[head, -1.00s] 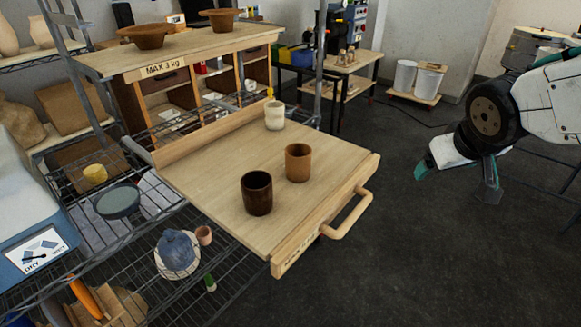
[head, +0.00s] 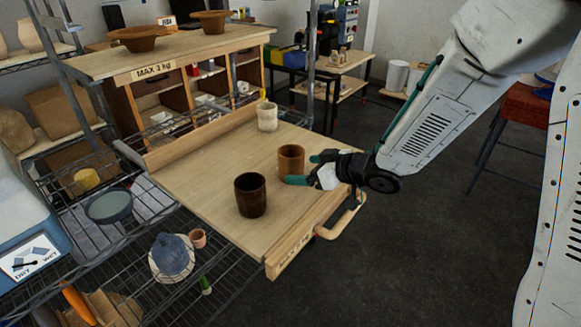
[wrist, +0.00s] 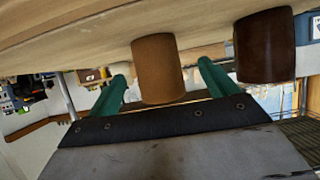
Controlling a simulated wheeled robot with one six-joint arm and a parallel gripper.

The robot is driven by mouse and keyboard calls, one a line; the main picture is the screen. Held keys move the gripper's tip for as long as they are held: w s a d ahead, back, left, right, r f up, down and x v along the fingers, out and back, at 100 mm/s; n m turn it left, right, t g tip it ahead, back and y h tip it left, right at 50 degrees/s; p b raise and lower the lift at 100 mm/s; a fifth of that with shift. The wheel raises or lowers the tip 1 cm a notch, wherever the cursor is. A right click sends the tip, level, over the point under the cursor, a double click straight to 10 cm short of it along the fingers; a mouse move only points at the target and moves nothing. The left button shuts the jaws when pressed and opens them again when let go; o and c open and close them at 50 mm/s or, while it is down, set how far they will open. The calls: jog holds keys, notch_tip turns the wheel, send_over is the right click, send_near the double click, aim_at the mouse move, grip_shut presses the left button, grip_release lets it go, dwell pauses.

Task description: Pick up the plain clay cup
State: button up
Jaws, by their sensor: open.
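The plain clay cup (head: 291,162), orange-brown and matte, stands upright on the pulled-out wooden board (head: 215,185). My gripper (head: 304,170) is at its right side, with the green fingertips pointing toward it. In the wrist view the clay cup (wrist: 158,68) is between the two open green fingers (wrist: 160,88), with a gap visible on each side. A dark brown glossy cup (head: 250,195) stands to the left and nearer; it also shows in the wrist view (wrist: 265,45), outside the fingers. A cream-white cup (head: 267,117) stands at the back of the board.
The board has a raised back strip (head: 200,139) and a wooden handle (head: 343,220) at its front right. A wire shelf (head: 120,262) below holds a blue lump on a plate (head: 172,256). A bench with bowls (head: 138,39) stands behind. Bare board lies left of the cups.

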aim_at(302, 166)
jog(key=x, duration=0.4)
jog(key=shift+w+a, duration=0.1)
jog(key=shift+w, duration=0.3)
jog(key=shift+r, duration=0.1)
jog(key=shift+c, duration=0.4)
jog(key=c, duration=1.2)
jog(key=shift+o, duration=0.2)
jog(key=shift+r, duration=0.15)
